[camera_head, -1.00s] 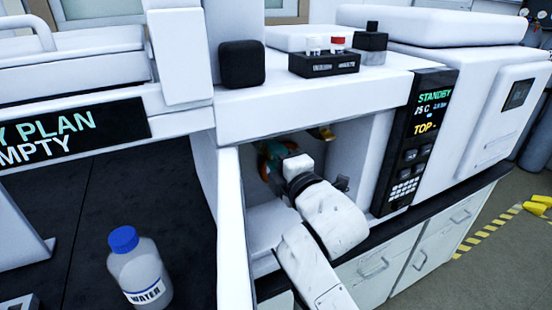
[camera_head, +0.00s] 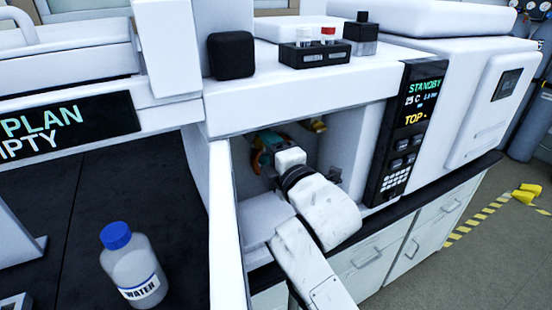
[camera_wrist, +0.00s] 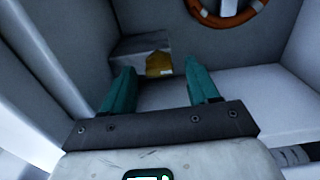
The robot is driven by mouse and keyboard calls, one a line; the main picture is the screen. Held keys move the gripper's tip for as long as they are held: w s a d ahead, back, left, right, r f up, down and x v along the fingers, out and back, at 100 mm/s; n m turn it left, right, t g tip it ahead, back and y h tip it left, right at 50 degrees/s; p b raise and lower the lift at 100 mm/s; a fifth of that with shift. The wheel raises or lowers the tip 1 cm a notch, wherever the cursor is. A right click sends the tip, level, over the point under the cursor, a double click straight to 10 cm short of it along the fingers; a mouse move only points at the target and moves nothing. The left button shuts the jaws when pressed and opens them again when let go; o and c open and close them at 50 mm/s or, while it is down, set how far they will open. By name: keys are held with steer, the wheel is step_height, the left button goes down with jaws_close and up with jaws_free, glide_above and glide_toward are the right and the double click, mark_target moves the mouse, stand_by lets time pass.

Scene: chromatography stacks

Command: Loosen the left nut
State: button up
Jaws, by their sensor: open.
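A brass-coloured fitting (camera_wrist: 158,64) sits against a pale block inside the open instrument compartment, and looks like a nut. In the wrist view it lies ahead of my gripper (camera_wrist: 160,80), in the gap between the two teal fingertips. The fingers are apart and nothing is held; I cannot tell how far off the fitting is. In the head view my wrist and arm reach into the compartment and hide most of the gripper. A brass piece (camera_head: 318,125) shows at the compartment's upper back; I cannot tell whether it is the same fitting or which nut is the left one.
An orange coil (camera_wrist: 235,12) hangs at the wrist view's upper right. The white door edge (camera_head: 224,225) stands left of my arm. A control panel (camera_head: 405,135) is to the right. A water bottle (camera_head: 132,268) stands on the dark bench at left.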

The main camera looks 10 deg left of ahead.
steer(key=b+v, duration=0.1)
steer(key=v, duration=0.9)
steer(key=shift+s, duration=0.2)
steer(key=shift+d, duration=0.15)
steer(key=s+d+f+m+g+h+p, duration=0.1)
steer(key=s+d+f+m+g+h, duration=0.15)
steer(key=d+f+m, duration=0.35)
steer(key=s+d+f+m+g+h, duration=0.15)
steer(key=s+d+f+m, duration=0.25)
steer(key=f, duration=0.4)
steer(key=s+d+f+m+g+h+p, duration=0.1)
steer(key=s+d+f+m+g+h, duration=0.2)
steer(key=f, duration=0.4)
steer(key=s+d+f+m+g+h, duration=0.1)
steer(key=s+d+f+m+g, duration=0.1)
steer(key=s, duration=0.6)
steer(key=s+d+f+m+g+h+p, duration=0.1)
steer(key=s+d+f+m+g, duration=0.1)
steer(key=s+d+f+m, duration=0.3)
steer(key=s+d+f+m+g+h, duration=0.1)
steer(key=s+d+f+m+g, duration=0.2)
steer(key=s+d, duration=0.6)
steer(key=s+f+m, duration=0.1)
steer(key=s+m, duration=0.1)
steer(key=s, duration=0.1)
steer(key=shift+f, duration=0.15)
